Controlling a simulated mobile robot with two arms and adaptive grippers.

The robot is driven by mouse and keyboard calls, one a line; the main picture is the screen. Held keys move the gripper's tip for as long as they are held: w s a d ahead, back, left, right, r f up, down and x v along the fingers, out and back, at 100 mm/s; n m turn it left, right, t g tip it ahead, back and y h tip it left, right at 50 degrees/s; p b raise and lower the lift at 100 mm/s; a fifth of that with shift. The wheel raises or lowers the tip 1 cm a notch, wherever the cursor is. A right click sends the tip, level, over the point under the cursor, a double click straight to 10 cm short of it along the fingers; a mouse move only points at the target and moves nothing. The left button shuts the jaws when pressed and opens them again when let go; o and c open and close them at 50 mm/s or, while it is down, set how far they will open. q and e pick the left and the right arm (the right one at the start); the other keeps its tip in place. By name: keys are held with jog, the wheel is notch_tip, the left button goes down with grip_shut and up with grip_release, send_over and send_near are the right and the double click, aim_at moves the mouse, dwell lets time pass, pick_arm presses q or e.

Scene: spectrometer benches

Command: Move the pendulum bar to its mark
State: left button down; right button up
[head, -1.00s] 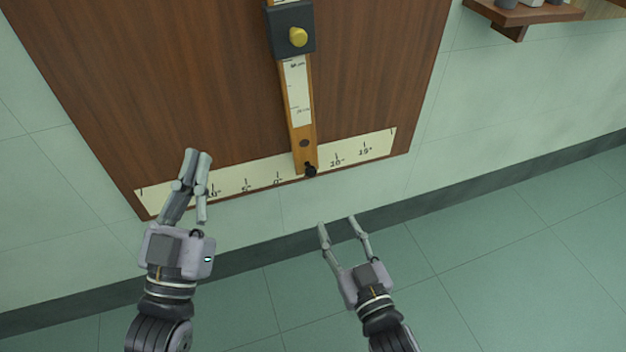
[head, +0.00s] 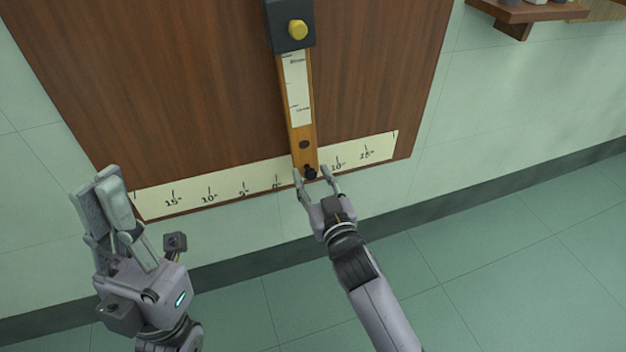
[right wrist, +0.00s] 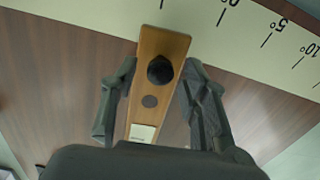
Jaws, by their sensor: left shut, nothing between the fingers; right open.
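The wooden pendulum bar (head: 304,133) hangs on the brown board, its lower end over the angle scale (head: 229,187) between 0° and 10° on the right side; the 5° label there is hidden. A black knob (head: 310,173) sits at its lower end. My right gripper (head: 315,177) is open, its fingers on either side of the bar's lower end. In the right wrist view the bar (right wrist: 157,85) and knob (right wrist: 160,69) lie between the open fingers, with a small gap at each side. My left gripper (head: 110,178) is shut and empty, at the scale's left end.
A dark block with a yellow knob (head: 297,29) sits at the bar's upper part. A wooden shelf (head: 527,13) with small items is on the wall at the upper right. The wall (head: 520,100) right of the board is clear.

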jog(key=shift+w, duration=0.2)
jog(key=shift+c, duration=0.4)
grip_shut()
dwell(0.4)
